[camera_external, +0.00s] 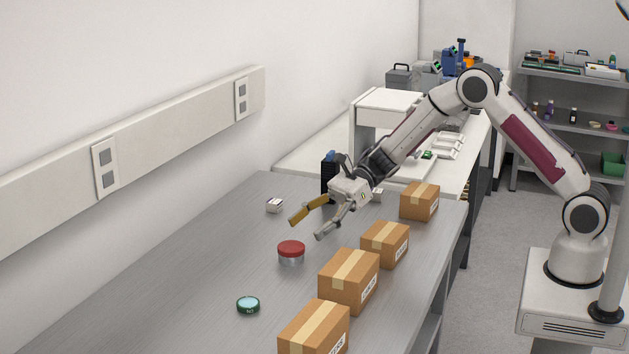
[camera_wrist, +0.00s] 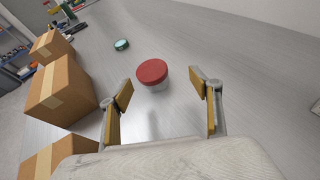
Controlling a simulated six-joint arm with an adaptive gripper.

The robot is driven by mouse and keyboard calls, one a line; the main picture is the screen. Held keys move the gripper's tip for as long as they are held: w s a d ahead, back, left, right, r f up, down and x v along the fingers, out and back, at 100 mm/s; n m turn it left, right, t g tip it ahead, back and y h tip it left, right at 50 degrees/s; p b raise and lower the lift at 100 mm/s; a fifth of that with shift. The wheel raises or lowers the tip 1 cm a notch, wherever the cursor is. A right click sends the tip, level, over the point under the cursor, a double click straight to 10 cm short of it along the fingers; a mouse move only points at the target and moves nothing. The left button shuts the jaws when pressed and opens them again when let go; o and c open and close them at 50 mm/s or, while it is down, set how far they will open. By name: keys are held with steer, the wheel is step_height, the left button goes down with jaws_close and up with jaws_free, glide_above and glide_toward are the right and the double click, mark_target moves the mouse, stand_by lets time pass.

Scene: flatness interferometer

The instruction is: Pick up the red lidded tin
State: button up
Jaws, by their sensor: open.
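The red lidded tin (camera_external: 291,252) stands upright on the metal bench, with a red lid and a silver body. In the wrist view the red lidded tin (camera_wrist: 152,74) lies ahead of the jaws, between the lines of the two fingers and a little left of centre. My gripper (camera_external: 308,225) is open and empty. It hangs above the bench, up and to the right of the tin in the external view, apart from it. In the wrist view my gripper (camera_wrist: 161,90) shows both fingers spread wide, with tan pads.
Several cardboard boxes (camera_external: 349,280) line the bench's right side, close to the tin. A green-rimmed round disc (camera_external: 248,305) lies nearer the front. A small white block (camera_external: 275,205) and a black item (camera_external: 328,176) stand farther back. The bench left of the tin is clear.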

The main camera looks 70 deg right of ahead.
mark_target(301, 243)
steer(key=shift+s+a+f+n+g+y, duration=0.3)
steer(key=shift+s+f+n+g, duration=0.15)
steer(key=shift+f+n, duration=0.3)
steer(key=shift+x, duration=1.3)
steer(key=shift+x, duration=2.6)
steer(key=c, duration=1.2)
